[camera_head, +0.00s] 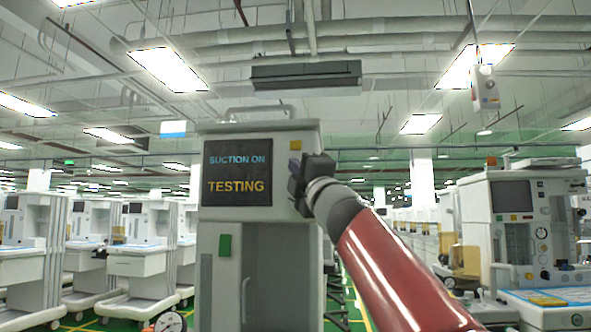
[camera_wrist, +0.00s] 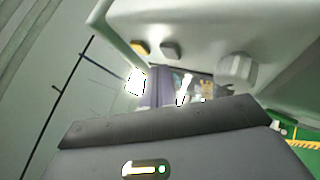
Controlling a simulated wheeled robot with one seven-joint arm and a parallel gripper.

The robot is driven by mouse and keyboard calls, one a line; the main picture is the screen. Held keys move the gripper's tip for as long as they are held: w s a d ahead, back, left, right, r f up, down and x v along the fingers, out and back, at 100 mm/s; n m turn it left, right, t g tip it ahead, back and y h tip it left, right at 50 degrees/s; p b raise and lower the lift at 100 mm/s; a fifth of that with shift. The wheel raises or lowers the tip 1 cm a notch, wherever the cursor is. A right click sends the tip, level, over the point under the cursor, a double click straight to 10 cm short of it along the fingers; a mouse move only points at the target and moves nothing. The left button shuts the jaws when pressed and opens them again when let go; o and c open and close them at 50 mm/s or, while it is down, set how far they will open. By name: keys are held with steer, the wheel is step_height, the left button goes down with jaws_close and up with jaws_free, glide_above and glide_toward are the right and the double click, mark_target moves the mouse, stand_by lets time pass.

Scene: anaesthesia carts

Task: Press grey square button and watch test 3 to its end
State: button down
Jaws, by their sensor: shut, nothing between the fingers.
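A grey cabinet (camera_head: 260,132) carries a dark screen (camera_head: 237,172) reading "SUCTION ON" in blue and "TESTING" in yellow. A yellow button (camera_head: 295,145) is right of the screen; it also shows in the wrist view (camera_wrist: 139,48). A small grey squarish button (camera_wrist: 171,50) is beside it in the wrist view; in the head view my gripper covers that area. My gripper (camera_head: 294,172) is shut and empty, in front of the panel just below the yellow button. I cannot tell whether it touches the grey button.
A larger grey knob (camera_wrist: 236,68) is on the same panel. A green button (camera_head: 225,245) is below the screen. Another anaesthesia cart (camera_head: 520,200) stands at the right, with several more at the left.

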steer(key=s, duration=0.2)
steer(key=s+a+b, duration=0.1)
steer(key=s, duration=0.2)
stand_by(0.4)
stand_by(0.7)
steer(key=s+d+f+m+g+h, duration=0.2)
steer(key=d+f+m+h, duration=0.3)
steer(key=f, duration=0.4)
steer(key=s+d+f+m+g+h, duration=0.3)
steer(key=f+m, duration=0.4)
steer(key=f, duration=0.3)
steer(key=s+d+f+m+g+h, duration=0.2)
steer(key=d+f+m+h, duration=0.25)
steer(key=f, duration=0.45)
steer(key=s+f+m+g+y, duration=0.1)
steer(key=s+f+m+g, duration=0.1)
steer(key=s+f, duration=0.5)
steer(key=s+f+m+g+y, duration=0.1)
steer(key=s+f+m+g, duration=0.2)
steer(key=s+f, duration=0.4)
steer(key=s+a+f+m+g+y, duration=0.1)
steer(key=s+f+g, duration=0.3)
steer(key=f, duration=1.2)
steer(key=s+m, duration=0.1)
steer(key=s, duration=0.2)
steer(key=shift+g, duration=0.4)
